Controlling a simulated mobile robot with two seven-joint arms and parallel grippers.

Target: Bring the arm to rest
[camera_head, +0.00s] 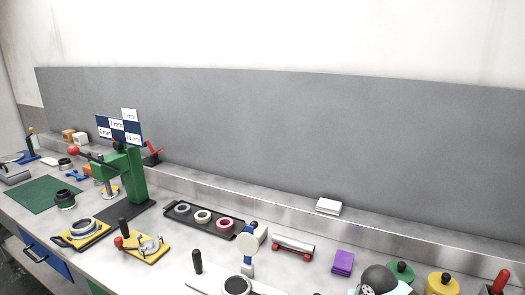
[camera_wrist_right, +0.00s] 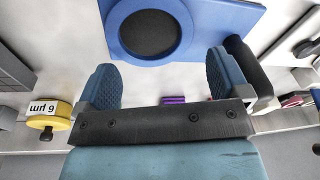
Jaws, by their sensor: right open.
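My right gripper (camera_wrist_right: 163,72) shows in the right wrist view. Its two blue-grey ribbed fingers stand wide apart with nothing between them. A blue plate (camera_wrist_right: 225,18) with a dark round recess lies beyond the fingertips at the top of that view. A dark rounded piece beside the right finger partly covers the plate's corner. I cannot tell how far the plate is from the fingers. My left gripper does not show in either view.
A yellow pot (camera_wrist_right: 45,121) labelled 6 µm is left of the gripper. In the head view the bench holds a green press (camera_head: 133,178), a black tray (camera_head: 183,222) with rings, a purple block (camera_head: 343,262) and a yellow pot (camera_head: 441,284). A grey backboard (camera_head: 270,130) stands behind.

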